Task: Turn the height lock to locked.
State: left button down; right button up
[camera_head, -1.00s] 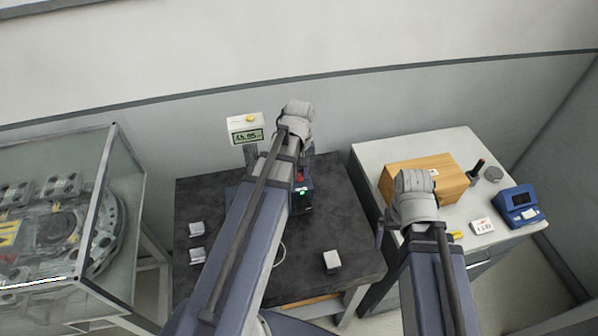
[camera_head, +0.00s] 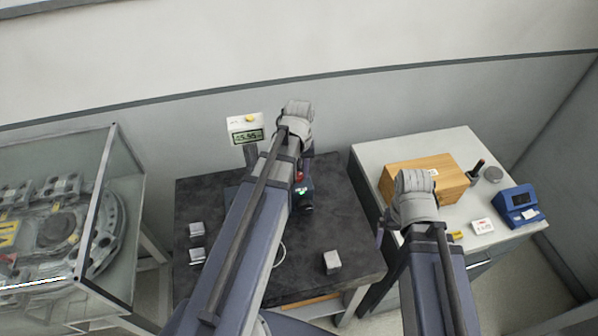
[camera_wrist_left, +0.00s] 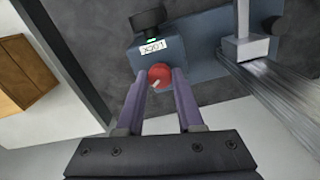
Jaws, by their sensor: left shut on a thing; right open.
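A small red knob (camera_wrist_left: 160,76) with a pale mark sits on a blue-grey device (camera_wrist_left: 185,52), and seems to be the height lock. My left gripper (camera_wrist_left: 162,84) is shut on the red knob, one finger on each side.
The dark table (camera_head: 340,225) holds several small pale blocks, one of them (camera_head: 332,262) at the front. A display (camera_head: 246,130) stands behind. On the right, the white cabinet (camera_head: 375,153) carries a wooden box (camera_head: 428,178) and a blue device (camera_head: 519,203). A glass case (camera_head: 120,190) stands left.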

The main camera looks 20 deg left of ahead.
aim_at(299, 175)
pick_arm(q)
jog(key=m, duration=0.6)
jog(key=shift+m, duration=0.3)
dwell(0.4)
jog(key=c, duration=0.5)
grip_release()
jog(key=shift+c, duration=0.2)
jog(key=shift+r, duration=0.15)
notch_tip(299, 175, up, 8)
jog(key=p, duration=0.8)
jog(key=shift+f, duration=0.2)
